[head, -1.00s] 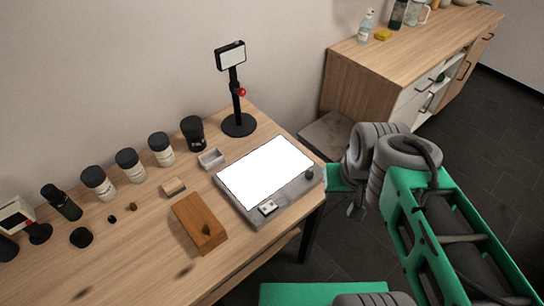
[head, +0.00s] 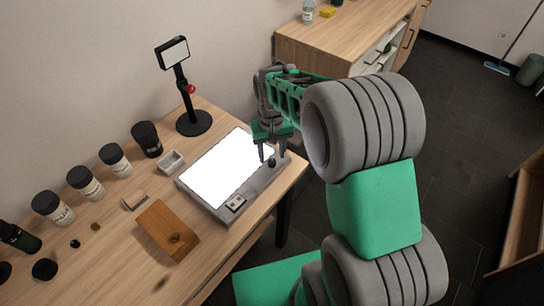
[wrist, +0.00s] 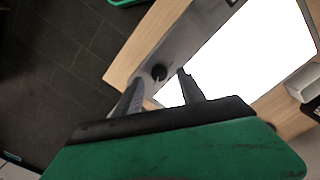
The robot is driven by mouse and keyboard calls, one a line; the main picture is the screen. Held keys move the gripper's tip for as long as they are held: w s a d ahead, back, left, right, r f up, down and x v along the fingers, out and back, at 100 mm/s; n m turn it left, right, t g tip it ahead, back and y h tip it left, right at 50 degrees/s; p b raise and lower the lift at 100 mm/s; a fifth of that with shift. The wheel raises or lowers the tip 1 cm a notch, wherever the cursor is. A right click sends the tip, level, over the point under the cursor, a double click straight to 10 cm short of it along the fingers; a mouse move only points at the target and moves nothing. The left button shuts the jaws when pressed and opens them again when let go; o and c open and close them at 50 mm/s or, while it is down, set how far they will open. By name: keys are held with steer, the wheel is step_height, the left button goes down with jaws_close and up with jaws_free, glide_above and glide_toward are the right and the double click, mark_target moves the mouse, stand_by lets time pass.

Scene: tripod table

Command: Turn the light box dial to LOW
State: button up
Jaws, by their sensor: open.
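The light box (head: 190,187) lies on the wooden table with its white panel (head: 220,170) glowing. Its dial (head: 272,162), a small black knob, sits on the grey rim at the right end. The dial also shows in the wrist view (wrist: 158,72), standing on the grey rim beside the panel. Its markings are too small to read. My gripper (head: 267,155) is open above the right end of the box, close to the dial. In the wrist view the fingers (wrist: 160,85) are spread and empty, with the dial just beyond the gap between them.
A small switch plate (head: 236,203) is on the box's front rim. A wooden block (head: 168,230) lies left of the box, and a small grey tray (head: 171,161) behind it. A black stand (head: 194,122) rises at the back. Several jars line the wall side.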

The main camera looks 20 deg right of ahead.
mark_target(272, 163)
steer(key=shift+f, duration=1.35)
steer(key=shift+c, duration=0.6)
jaws_close()
